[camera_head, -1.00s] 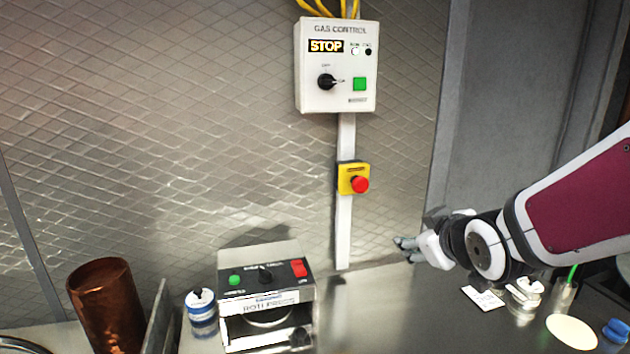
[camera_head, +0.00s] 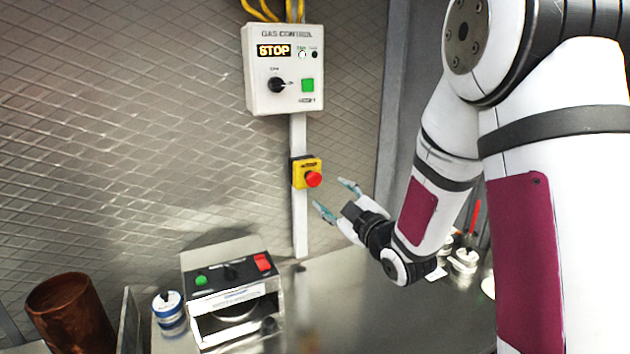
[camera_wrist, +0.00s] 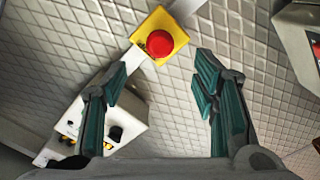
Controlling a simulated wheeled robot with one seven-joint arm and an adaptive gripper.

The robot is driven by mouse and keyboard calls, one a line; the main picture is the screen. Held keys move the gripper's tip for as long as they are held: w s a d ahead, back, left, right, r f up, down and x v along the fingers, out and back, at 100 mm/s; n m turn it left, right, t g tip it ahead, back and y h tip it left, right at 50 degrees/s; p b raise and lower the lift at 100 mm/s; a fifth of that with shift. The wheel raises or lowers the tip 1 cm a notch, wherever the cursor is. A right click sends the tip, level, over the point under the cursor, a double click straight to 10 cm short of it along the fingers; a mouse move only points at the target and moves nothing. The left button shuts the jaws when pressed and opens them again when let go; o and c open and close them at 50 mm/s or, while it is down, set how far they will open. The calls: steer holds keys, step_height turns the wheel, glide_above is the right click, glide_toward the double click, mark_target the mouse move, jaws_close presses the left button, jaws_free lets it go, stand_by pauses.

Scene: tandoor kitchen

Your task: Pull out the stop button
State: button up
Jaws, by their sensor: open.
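The red stop button (camera_head: 313,179) sits on a yellow box (camera_head: 307,166) fixed to a white vertical conduit on the wall. In the wrist view the red button (camera_wrist: 159,43) shows at the top centre, beyond my fingertips. My gripper (camera_head: 335,198) is open and empty, just right of and below the button in the head view, apart from it. In the wrist view my gripper's two teal-padded fingers (camera_wrist: 160,78) are spread wide. Above it, the gas control box (camera_head: 284,70) shows a lit STOP sign, a black knob and a green button.
A roti press machine (camera_head: 232,295) with green and red buttons stands on the counter below left. A blue and white can (camera_head: 170,313) and a copper vessel (camera_head: 70,314) stand farther left. The steel counter (camera_head: 345,300) below my gripper is largely clear.

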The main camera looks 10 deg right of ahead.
mark_target(315, 181)
steer(key=w, duration=0.3)
steer(key=w+a, duration=0.1)
steer(key=w, duration=0.2)
steer(key=w+a, duration=0.1)
steer(key=w, duration=0.3)
steer(key=shift+w+p, duration=0.1)
steer(key=shift+p, duration=0.2)
steer(key=shift+c, duration=0.6)
